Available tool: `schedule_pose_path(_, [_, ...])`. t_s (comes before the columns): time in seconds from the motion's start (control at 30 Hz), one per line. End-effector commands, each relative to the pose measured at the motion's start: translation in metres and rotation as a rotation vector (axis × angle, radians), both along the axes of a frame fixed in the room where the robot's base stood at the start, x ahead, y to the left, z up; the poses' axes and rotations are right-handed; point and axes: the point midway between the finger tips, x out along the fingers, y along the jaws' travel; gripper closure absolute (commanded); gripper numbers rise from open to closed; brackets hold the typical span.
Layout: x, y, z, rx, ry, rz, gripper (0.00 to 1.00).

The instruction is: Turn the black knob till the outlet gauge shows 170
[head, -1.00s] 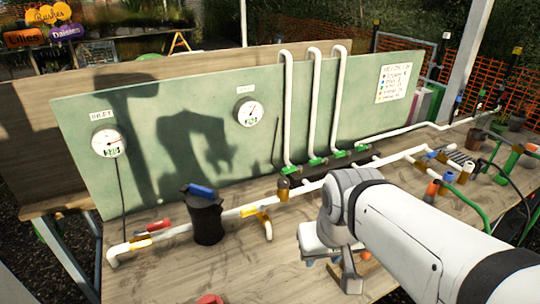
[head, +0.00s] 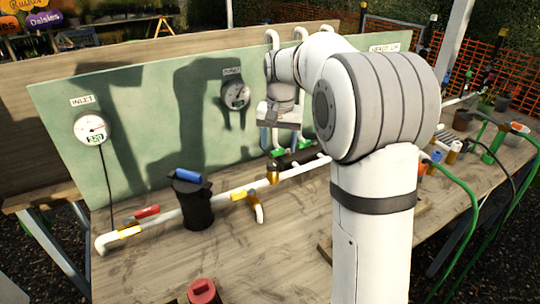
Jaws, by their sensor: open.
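My gripper (head: 281,138) points down in front of the green board, above the white pipe (head: 232,198). Its jaws are open, and I see nothing held between them. The right-hand gauge (head: 236,95) hangs on the board to the left of my gripper; its label and number are too small to read surely. The inlet gauge (head: 91,128) at the left seems to read 320. A brass-coloured fitting (head: 273,176) sits on the pipe just below my gripper. I cannot single out the black knob with certainty; it may be small or hidden by my arm.
A black canister (head: 197,208) with a blue lever stands on the pipe line. A red-capped piece (head: 203,290) is at the front edge. My arm covers the bench's right middle. Green hoses lie at the right.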

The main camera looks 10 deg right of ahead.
Motion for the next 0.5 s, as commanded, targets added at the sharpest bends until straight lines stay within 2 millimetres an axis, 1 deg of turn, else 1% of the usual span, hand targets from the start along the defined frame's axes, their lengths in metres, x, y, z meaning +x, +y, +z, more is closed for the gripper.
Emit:
schedule_pose_path(0.03, [0.019,0.000,-0.011,0.001,0.015,-0.020,0.41])
schedule_pose_path(0.1, [0.039,0.000,-0.021,0.003,0.031,-0.047,0.41])
schedule_pose_path(0.2, [0.061,-0.001,-0.034,0.003,0.047,-0.080,0.41])
schedule_pose_path(0.33, [0.079,-0.001,-0.045,0.005,0.060,-0.108,0.41])
schedule_pose_path(0.5, [0.086,-0.001,-0.055,0.004,0.068,-0.122,0.41])
